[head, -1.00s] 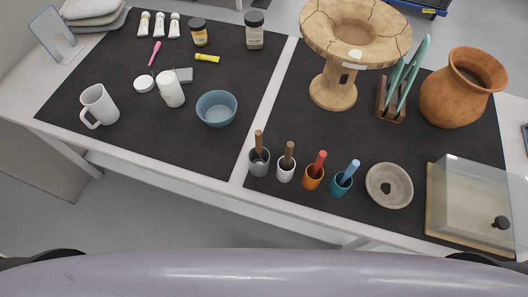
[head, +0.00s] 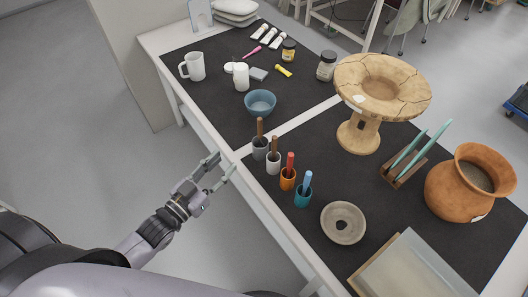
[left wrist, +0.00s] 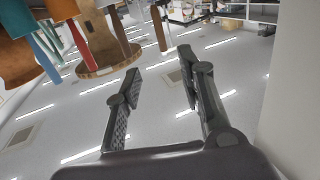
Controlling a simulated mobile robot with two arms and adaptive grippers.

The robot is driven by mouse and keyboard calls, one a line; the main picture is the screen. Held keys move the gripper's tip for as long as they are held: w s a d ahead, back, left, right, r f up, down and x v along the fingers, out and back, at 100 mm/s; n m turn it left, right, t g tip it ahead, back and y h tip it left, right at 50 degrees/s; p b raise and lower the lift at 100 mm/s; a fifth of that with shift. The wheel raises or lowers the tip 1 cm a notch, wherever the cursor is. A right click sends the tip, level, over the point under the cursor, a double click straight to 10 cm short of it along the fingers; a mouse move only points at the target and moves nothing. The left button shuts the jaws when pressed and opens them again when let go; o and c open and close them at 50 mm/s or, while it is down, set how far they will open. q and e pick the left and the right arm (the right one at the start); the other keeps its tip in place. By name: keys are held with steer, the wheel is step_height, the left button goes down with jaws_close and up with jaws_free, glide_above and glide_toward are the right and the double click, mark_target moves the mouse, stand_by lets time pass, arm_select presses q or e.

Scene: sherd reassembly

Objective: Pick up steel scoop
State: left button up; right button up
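The grey metal-looking scoop (head: 260,149), likely the steel scoop, is a cup with a brown handle (head: 259,127) standing up out of it. It stands at the near edge of the dark mat, first in a row of similar pieces. My left gripper (head: 222,164) is open and empty, left of the scoop and apart from it, near the table's front edge. In the left wrist view its two fingers (left wrist: 160,70) are spread with nothing between them. A brown handle (left wrist: 158,28) shows beyond them, but I cannot tell whose it is. My right gripper is out of view.
White (head: 273,163), orange (head: 288,179) and teal (head: 303,196) cups with handles stand close beside the scoop. A blue bowl (head: 260,103) is behind it. A cracked pedestal vessel (head: 358,135) stands to the right. Floor left of the table is clear.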

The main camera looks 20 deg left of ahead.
arm_select(q)
steer(key=r, duration=0.1)
steer(key=p, duration=0.2)
glide_above(260, 138)
steer(key=v, duration=0.5)
steer(key=shift+a+f, duration=0.15)
steer(key=shift+w, duration=0.4)
steer(key=p+x, duration=0.1)
steer(key=x, duration=0.3)
steer(key=shift+w+f, duration=0.1)
steer(key=shift+f, duration=0.1)
steer(key=shift+w+d+f, duration=0.1)
steer(key=shift+w+d, duration=0.15)
steer(key=shift+w, duration=0.1)
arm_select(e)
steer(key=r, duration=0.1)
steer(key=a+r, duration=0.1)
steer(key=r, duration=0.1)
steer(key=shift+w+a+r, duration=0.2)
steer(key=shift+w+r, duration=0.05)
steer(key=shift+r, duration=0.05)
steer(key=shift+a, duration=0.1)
